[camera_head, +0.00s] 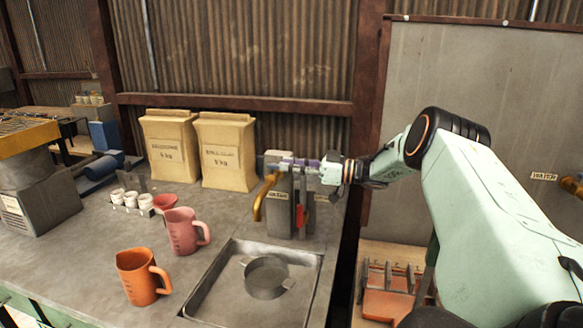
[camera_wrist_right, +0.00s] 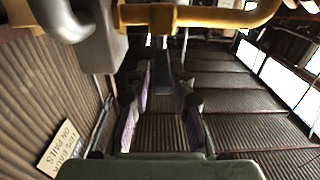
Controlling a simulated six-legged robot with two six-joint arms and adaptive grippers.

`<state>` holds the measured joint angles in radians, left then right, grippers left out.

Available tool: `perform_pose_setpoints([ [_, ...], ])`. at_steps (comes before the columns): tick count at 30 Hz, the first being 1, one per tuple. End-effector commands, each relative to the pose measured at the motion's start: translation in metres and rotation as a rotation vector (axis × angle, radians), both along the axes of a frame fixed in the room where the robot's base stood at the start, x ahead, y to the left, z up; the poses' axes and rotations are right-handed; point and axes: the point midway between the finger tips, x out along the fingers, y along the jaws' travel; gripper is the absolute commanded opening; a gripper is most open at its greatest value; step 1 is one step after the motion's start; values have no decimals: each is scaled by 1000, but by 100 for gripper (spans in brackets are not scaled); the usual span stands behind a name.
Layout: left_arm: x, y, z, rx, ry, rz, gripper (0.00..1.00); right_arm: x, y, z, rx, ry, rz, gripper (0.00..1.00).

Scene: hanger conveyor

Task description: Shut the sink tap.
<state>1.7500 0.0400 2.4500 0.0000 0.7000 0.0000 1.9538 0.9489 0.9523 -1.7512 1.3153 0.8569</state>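The sink tap is a grey upright block (camera_head: 279,208) with a curved yellow spout (camera_head: 266,192), standing behind the sink (camera_head: 205,284). A small red part (camera_head: 301,215) shows on the block's right side. My right gripper (camera_head: 283,163) is above the block, its fingers pointing left across the top. In the right wrist view, its two purple-padded fingers (camera_wrist_right: 164,95) are apart, with a gap between them. A yellow pipe (camera_wrist_right: 205,16) crosses the top of that view, beyond the fingertips. I cannot tell whether the fingers touch the tap. My left gripper is not in view.
A round metal pan (camera_head: 266,277) sits in the sink. Orange (camera_head: 138,276) and pink (camera_head: 182,230) jugs, a red funnel (camera_head: 165,201) and small white cups (camera_head: 131,199) stand left of it. Two paper sacks (camera_head: 228,152) stand behind. The front-left counter is clear.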

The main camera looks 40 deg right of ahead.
Motion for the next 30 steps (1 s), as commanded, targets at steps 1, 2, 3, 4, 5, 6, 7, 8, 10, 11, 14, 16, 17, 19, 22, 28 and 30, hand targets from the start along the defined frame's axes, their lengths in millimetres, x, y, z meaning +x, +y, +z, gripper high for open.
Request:
perform_pose_setpoints([
  [1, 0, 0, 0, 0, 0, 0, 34, 0, 0, -1, 0, 1, 1, 29],
  [2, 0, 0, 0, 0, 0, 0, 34, 0, 1, -1, 0, 2, 1, 32],
  [3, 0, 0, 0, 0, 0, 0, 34, 0, 1, -1, 0, 2, 2, 35],
  [4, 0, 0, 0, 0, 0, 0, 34, 1, 1, -1, 0, 4, 3, 38],
  [5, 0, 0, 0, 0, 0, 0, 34, 1, 1, -2, 0, 4, 3, 40],
  [6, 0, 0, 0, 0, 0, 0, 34, 1, 2, -2, 0, 4, 3, 40],
  [7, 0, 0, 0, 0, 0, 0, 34, 1, 2, -2, -1, 4, 3, 40],
  [8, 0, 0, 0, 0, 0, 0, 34, 1, 2, -2, -1, 4, 3, 40],
  [10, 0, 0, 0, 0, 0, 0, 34, 1, 2, -2, -1, 4, 3, 40],
  [11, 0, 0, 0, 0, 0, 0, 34, 0, 2, -2, 0, 5, 3, 40],
  [14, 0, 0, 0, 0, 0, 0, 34, -1, 1, -3, 0, 6, 3, 40],
  [16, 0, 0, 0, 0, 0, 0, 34, -4, -2, -2, 0, 5, 2, 40],
  [17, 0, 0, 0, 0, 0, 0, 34, -6, -4, -2, 0, 5, 1, 40],
  [19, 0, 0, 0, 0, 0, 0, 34, -15, -10, -2, 2, 5, 0, 40],
  [22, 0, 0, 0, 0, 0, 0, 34, -31, -21, -1, 3, 2, -2, 40],
  [28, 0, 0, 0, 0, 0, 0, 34, -66, -44, -1, 2, 0, -1, 40],
  [30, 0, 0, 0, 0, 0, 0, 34, -76, -50, -1, 3, 1, -1, 40],
])
